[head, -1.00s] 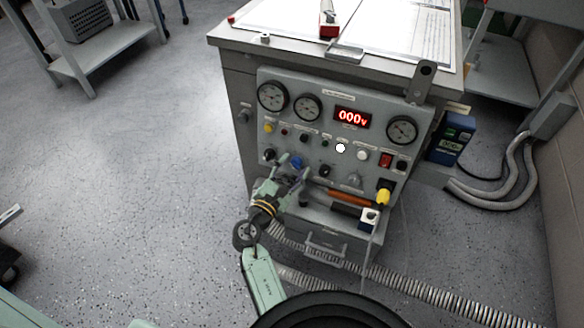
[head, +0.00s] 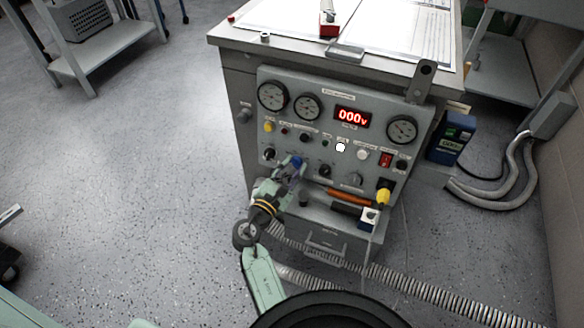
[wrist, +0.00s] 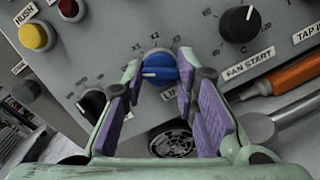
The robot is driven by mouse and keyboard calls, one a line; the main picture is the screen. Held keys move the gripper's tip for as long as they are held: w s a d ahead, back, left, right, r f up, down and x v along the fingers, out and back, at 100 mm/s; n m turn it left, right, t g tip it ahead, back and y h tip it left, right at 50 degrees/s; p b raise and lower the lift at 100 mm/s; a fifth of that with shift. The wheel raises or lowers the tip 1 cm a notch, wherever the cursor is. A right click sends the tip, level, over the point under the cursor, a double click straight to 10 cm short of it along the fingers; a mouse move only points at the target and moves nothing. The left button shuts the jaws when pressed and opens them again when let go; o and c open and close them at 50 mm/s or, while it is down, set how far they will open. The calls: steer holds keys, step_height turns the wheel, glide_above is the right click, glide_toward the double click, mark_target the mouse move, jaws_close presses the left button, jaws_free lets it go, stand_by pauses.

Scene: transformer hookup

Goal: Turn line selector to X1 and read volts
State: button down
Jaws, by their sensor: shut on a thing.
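The line selector is a blue knob (wrist: 160,71) on the grey panel. Its white pointer line lies nearly level, with its outer end toward the left; labels including X1 and X2 are printed above it. My gripper (wrist: 159,66) is shut on the blue knob, with one purple-padded finger on each side. In the head view my gripper (head: 292,167) covers part of the blue knob (head: 297,161) at the panel's lower left. The red volts display (head: 351,117) reads 000v.
A black FAN START knob (wrist: 240,23) is up and right of the selector, and another black knob (wrist: 92,102) is close at left. An orange-handled tool (head: 349,198) lies below the panel. Round gauges (head: 272,96) line the panel's top.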

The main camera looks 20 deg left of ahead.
steer(key=shift+m, duration=0.3)
steer(key=m+b, duration=0.1)
steer(key=m, duration=0.2)
steer(key=shift+m+h, duration=0.3)
steer(key=shift+h, duration=0.1)
steer(key=shift+r+m+g+h+b, duration=0.1)
steer(key=shift+m+g+h+b, duration=0.4)
steer(key=shift+m, duration=1.6)
steer(key=shift+a, duration=0.1)
steer(key=c, duration=1.3)
jaws_free()
steer(key=v, duration=1.2)
steer(key=shift+r, duration=0.25)
